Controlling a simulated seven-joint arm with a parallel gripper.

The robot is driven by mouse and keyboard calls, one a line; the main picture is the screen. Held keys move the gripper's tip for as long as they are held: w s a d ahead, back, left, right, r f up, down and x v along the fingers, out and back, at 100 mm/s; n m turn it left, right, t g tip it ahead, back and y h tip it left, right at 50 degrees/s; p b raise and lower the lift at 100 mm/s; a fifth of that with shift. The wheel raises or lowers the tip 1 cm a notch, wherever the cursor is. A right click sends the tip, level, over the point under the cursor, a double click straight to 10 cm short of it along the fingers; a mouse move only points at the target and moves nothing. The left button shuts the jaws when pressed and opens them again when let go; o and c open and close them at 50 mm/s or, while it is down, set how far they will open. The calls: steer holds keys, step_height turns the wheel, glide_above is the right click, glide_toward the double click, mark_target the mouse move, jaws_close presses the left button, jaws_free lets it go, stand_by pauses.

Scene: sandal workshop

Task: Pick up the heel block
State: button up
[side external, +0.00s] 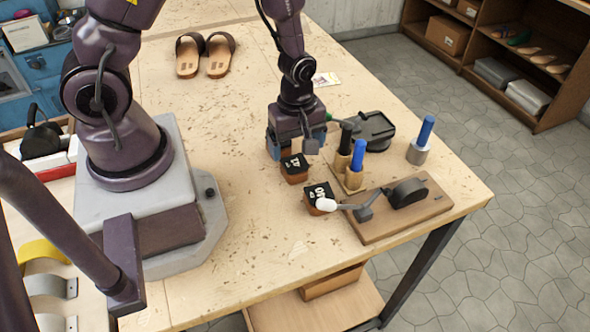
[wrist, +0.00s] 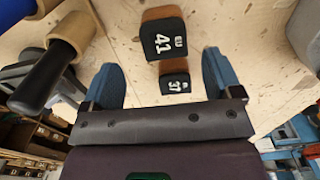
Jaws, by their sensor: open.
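My gripper (side external: 296,143) is open and empty, pointing down just behind the nearer block in the side view. Its blue fingers (wrist: 162,84) stand either side of block 37, with gaps. The gripper hides part of the bench behind it.
A wooden holder (side external: 354,182) with black- and blue-handled tools stands close right of the blocks. A lever clamp on a wooden board (side external: 400,212) has its white-tipped arm by the farther block. Sandals (side external: 205,53) lie at the back.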

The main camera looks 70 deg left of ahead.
mark_target(295, 163)
steer(key=shift+s+d+f, duration=0.15)
steer(key=shift+f, duration=1.25)
steer(key=shift+s+d+f, duration=0.1)
steer(key=shift+s+f, duration=0.05)
steer(key=shift+f, duration=1.25)
steer(key=c, duration=1.1)
